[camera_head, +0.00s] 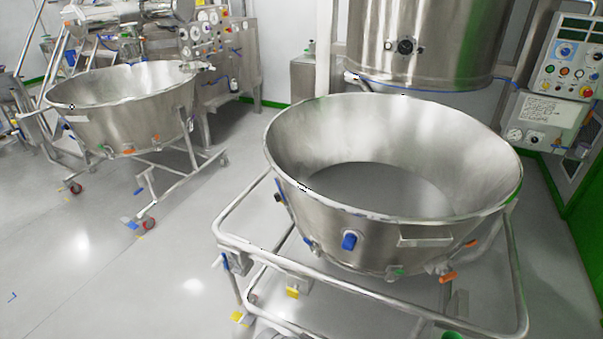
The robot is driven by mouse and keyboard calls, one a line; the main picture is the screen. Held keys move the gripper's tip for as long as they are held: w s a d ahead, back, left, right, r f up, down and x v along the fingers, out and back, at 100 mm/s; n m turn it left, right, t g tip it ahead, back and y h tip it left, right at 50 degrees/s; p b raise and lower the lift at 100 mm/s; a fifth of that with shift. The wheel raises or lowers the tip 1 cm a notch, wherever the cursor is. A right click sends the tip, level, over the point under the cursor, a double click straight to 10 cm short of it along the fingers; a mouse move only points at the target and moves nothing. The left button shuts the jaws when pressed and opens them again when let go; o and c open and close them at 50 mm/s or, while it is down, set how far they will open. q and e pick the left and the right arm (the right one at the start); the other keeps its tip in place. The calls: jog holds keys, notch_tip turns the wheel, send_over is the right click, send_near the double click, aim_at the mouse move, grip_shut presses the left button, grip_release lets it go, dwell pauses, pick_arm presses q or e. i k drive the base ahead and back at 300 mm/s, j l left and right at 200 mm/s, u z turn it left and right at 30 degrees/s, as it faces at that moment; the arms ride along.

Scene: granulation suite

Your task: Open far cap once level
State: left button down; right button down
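I see no part that I can clearly tell as the far cap. A large steel bowl (360,226) stands level and open on a wheeled frame in the right half of the head view. Its front carries a blue knob (349,241), a green fitting (396,272) and an orange handle (447,277). A second steel bowl (135,118) stands on its own wheeled frame farther back at the left, with small orange and green fittings under it. Neither of my grippers is in view.
A steel vessel (420,45) hangs behind the near bowl. A control panel (566,65) with buttons is at the upper right. The near bowl's tubular frame (365,291) juts out at the front.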

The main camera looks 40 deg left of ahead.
aim_at(280, 196)
jog(key=k+j+u, duration=0.15)
jog(key=j+u, duration=0.3)
jog(key=j, duration=0.25)
jog(key=j+u, duration=0.4)
jog(key=j, duration=0.35)
jog(key=i+j, duration=0.85)
jog(key=k+j+u, duration=0.05)
jog(key=j, duration=0.05)
